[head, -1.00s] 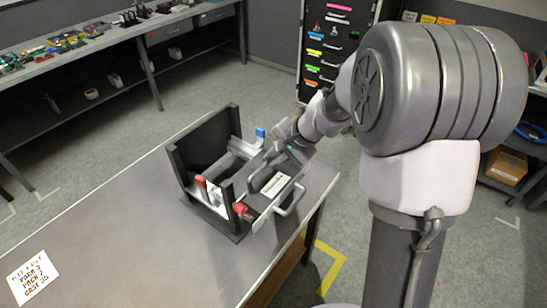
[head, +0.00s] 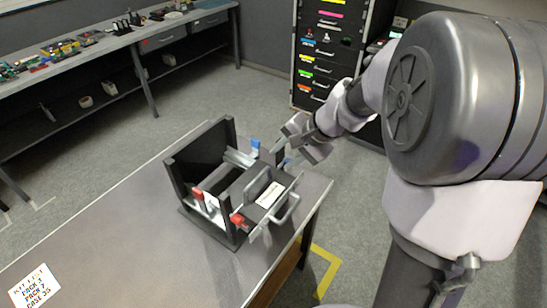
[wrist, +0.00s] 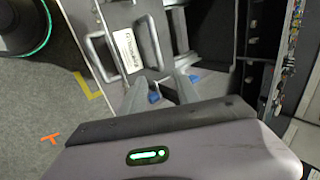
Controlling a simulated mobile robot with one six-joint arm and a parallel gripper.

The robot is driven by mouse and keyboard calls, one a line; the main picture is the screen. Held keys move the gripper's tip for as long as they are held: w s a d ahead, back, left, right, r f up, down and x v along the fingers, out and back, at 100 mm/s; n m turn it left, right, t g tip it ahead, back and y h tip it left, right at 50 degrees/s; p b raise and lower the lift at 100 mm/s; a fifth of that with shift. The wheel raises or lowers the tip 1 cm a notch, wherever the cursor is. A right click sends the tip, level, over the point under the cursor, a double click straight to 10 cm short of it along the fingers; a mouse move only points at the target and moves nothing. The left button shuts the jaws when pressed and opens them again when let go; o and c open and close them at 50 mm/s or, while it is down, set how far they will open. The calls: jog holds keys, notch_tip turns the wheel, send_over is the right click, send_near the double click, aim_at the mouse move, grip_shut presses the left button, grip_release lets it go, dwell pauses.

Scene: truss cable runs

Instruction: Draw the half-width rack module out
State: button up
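The half-width rack module (head: 282,181) sits in a dark rack frame (head: 199,153) on the grey bench. It has a white label and metal handles (head: 289,207); the module also shows in the wrist view (wrist: 114,30). Two red levers (head: 237,219) are on the frame's left part. A blue lever (head: 255,144) stands at the right part, and two blue tips (wrist: 153,97) show in the wrist view. My gripper (wrist: 163,82) is open beside the module's right side, its fingers close to the blue tips. I cannot tell whether they touch.
The bench (head: 128,220) is clear left of the frame except for a kit-list card (head: 34,286). A shelf bench (head: 105,50) with small parts stands at the back left. A drawer cabinet (head: 322,45) stands behind my arm. Yellow tape (head: 326,268) marks the floor.

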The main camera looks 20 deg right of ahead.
jog(key=p+v, duration=0.2)
jog(key=v, duration=0.6)
jog(key=shift+w, duration=0.1)
